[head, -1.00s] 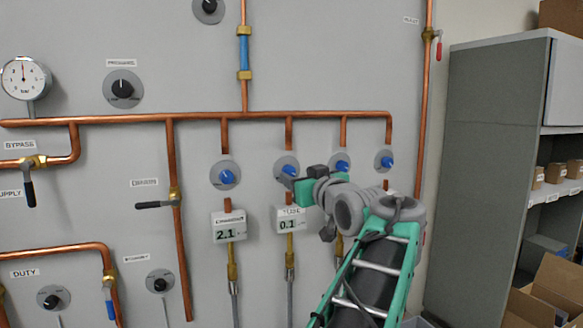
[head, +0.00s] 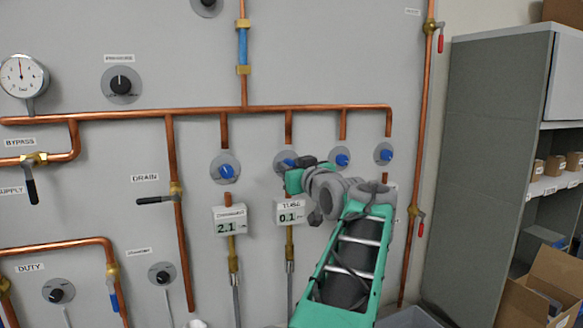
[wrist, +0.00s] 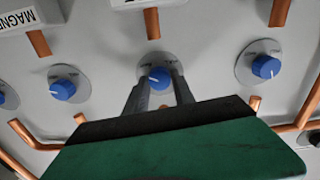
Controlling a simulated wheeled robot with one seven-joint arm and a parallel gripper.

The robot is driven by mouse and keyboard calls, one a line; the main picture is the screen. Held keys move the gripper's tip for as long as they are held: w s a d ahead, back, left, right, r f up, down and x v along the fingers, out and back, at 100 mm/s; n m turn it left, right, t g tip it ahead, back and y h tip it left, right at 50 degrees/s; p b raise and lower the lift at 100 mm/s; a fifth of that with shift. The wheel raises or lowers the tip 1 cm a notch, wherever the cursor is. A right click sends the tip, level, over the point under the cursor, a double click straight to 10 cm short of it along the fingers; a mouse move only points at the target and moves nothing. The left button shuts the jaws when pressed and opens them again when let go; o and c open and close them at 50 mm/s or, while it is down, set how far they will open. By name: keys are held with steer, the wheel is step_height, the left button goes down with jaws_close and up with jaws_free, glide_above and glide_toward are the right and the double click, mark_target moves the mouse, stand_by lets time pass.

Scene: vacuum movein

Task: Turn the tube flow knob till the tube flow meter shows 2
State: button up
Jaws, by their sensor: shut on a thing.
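The tube flow meter (head: 291,212), a white box labelled TUBE, reads 0.1 in the head view. Above it is the blue tube flow knob (head: 284,162) on a round grey plate, partly hidden by my gripper (head: 300,164). In the wrist view, my gripper's two dark fingers (wrist: 159,88) stand on either side of the blue knob (wrist: 159,78) and are shut on it. The knob's pointer mark is hard to make out.
A second meter (head: 230,221) to the left reads 2.1, below its own blue knob (head: 225,171). Two more blue knobs (head: 341,159) (head: 384,155) are to the right. Copper pipes (head: 200,112) run across the panel. A grey cabinet (head: 480,170) stands at the right.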

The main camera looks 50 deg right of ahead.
jaws_close()
steer(key=shift+f+n+b, duration=0.15)
steer(key=shift+n+b, duration=0.15)
steer(key=shift+b, duration=0.25)
steer(key=n+b, duration=1.5)
steer(key=n, duration=0.2)
steer(key=shift+a, duration=0.1)
steer(key=shift+n, duration=0.3)
steer(key=o, duration=0.8)
jaws_free()
